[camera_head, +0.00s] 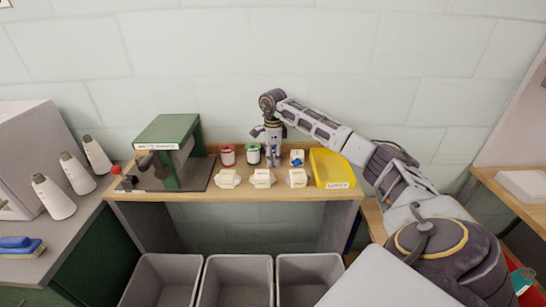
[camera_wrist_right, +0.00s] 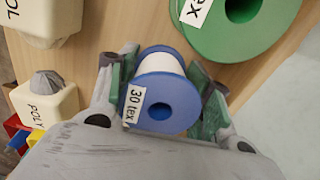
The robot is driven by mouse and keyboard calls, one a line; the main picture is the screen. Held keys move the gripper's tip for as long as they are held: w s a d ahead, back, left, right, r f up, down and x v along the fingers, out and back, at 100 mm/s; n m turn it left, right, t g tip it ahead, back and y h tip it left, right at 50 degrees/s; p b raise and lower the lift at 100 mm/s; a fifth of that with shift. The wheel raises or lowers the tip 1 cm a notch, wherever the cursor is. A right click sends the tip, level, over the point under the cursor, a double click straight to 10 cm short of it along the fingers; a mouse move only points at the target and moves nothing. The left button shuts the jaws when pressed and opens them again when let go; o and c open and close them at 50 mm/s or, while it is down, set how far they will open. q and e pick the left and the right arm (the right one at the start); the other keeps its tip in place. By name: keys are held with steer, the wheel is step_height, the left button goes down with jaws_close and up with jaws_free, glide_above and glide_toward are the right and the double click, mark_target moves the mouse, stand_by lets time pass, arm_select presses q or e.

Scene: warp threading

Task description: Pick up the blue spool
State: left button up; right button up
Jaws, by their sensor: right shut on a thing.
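The blue spool (camera_wrist_right: 172,121) has blue flanges, white thread and a "30 tex" label. In the right wrist view it sits between the green-padded fingers of my right gripper (camera_wrist_right: 163,94), which is shut on it. In the head view my right gripper (camera_head: 272,158) points down at the shelf, just right of the green spool (camera_head: 253,154). The fingers mostly hide the blue spool there, and I cannot tell whether it is clear of the wood. My left gripper is not in view.
A red spool (camera_head: 227,155) stands left of the green one. Several cream blocks (camera_head: 262,178) line the shelf front (camera_head: 240,194). A yellow tray (camera_head: 333,169) is at the right, a green machine (camera_head: 170,150) at the left. Grey bins (camera_head: 240,263) stand below.

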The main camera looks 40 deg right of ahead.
steer(key=shift+c, duration=0.6)
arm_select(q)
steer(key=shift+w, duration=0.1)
arm_select(e)
steer(key=shift+r, duration=0.1)
steer(key=shift+r, duration=0.75)
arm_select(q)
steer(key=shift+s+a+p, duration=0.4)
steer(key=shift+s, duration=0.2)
arm_select(e)
step_height(320, 180, up, 8)
steer(key=shift+r, duration=0.2)
